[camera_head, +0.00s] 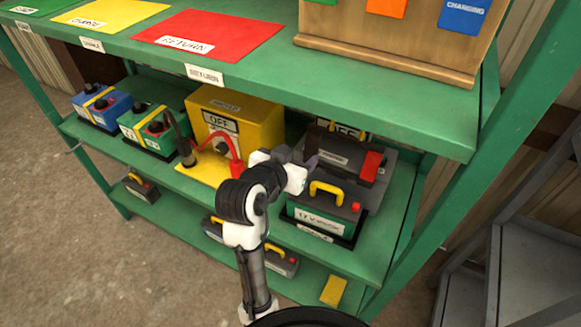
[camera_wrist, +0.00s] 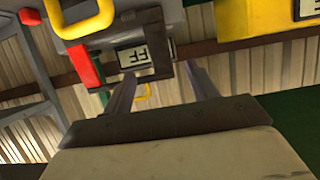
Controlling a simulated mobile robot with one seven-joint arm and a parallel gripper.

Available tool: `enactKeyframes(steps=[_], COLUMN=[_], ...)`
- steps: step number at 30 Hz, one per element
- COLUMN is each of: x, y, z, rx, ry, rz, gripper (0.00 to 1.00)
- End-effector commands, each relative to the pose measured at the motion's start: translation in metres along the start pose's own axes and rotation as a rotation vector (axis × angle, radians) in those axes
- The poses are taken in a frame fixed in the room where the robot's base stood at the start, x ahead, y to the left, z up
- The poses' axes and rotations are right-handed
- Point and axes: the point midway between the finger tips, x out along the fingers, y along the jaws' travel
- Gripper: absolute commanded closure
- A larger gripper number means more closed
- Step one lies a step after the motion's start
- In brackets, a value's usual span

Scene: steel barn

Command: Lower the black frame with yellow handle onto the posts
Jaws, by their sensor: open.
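In the head view a yellow handle (camera_head: 327,188) arches over a green and black battery (camera_head: 318,222) on the middle shelf, at the right. I cannot clearly separate a black frame from the battery's dark top, and the posts are not plain. My gripper (camera_head: 311,164) is just above and behind the handle, beside a dark grey unit (camera_head: 336,154) with a red block. In the wrist view my gripper (camera_wrist: 160,90) has its fingers apart, with nothing between them. A large yellow handle (camera_wrist: 85,18) shows at upper left, away from the fingers.
A yellow OFF box (camera_head: 248,110) with a red cable stands left of my arm. A green battery (camera_head: 152,130) and blue battery (camera_head: 101,106) stand farther left. The green upper shelf (camera_head: 330,90) overhangs closely. A yellow block (camera_head: 333,290) lies on the lower shelf.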

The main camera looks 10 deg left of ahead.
Motion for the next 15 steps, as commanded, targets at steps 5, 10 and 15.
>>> enactKeyframes(steps=[5,10,15], x=[0.035,0.066,0.087], y=[0.001,0.001,0.0], z=[-0.004,-0.004,-0.004], rx=[-0.003,-0.001,-0.001], ry=[-0.004,-0.003,-0.002], rz=[0.004,0.002,0.0], gripper=[0.42,0.42,0.42])
